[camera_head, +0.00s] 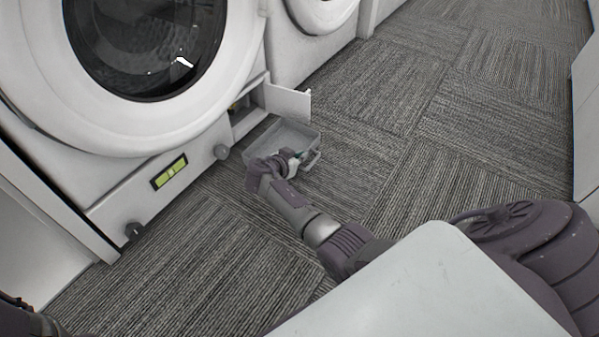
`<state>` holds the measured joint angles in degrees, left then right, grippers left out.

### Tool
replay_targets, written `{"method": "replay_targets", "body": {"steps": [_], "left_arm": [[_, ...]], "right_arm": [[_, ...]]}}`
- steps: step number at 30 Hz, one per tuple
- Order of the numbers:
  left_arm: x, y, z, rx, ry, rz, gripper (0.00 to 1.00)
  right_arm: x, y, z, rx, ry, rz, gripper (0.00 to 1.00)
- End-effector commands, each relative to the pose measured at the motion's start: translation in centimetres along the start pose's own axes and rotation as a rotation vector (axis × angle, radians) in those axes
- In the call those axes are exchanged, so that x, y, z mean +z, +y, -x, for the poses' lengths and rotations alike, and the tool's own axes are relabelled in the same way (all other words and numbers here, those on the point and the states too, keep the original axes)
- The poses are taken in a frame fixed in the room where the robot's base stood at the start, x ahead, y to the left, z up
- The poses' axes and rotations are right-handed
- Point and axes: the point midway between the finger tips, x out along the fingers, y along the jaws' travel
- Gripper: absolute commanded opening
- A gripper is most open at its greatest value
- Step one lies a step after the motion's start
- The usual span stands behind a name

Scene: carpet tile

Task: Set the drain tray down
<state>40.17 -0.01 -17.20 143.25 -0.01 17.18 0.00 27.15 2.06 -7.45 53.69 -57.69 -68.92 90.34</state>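The drain tray (282,132), a shallow grey open box, is at floor level in front of the washing machine's opened lower compartment (245,113). It looks level, but I cannot tell whether its underside touches the carpet. My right gripper (300,159) is at the tray's near right end, shut on what looks like its handle; the wrist hides part of the near rim. Of my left arm only a dark part shows in the bottom left corner, and its gripper is out of view.
The washing machine (150,135) fills the upper left. Its small white flap (288,103) stands open just behind the tray. A second machine (300,50) stands beyond. The carpet (450,130) to the right is clear. A white cabinet (586,110) edges the far right.

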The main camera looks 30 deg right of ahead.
Motion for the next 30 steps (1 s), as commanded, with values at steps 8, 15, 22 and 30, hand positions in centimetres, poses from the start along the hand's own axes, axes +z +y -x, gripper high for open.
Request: {"method": "replay_targets", "body": {"steps": [8, 15, 22, 30], "left_arm": [[-0.9, 0.5, 2.5, 0.001, 0.002, 0.0, 0.35], [-1.0, 0.6, 2.9, 0.001, -0.001, 0.0, 0.35], [-1.1, 0.6, 3.0, 0.001, 0.0, 0.0, 0.35], [-1.0, 0.6, 3.0, 0.001, -0.001, 0.0, 0.35]], "right_arm": [[2.8, -0.1, -1.6, -0.001, 0.0, 0.003, 0.0], [3.5, -0.1, -1.9, -0.002, 0.0, 0.001, 0.0], [3.8, -0.1, -2.0, -0.001, -0.001, 0.002, 0.07], [3.7, -0.1, -2.0, -0.001, -0.001, 0.001, 0.31]]}}
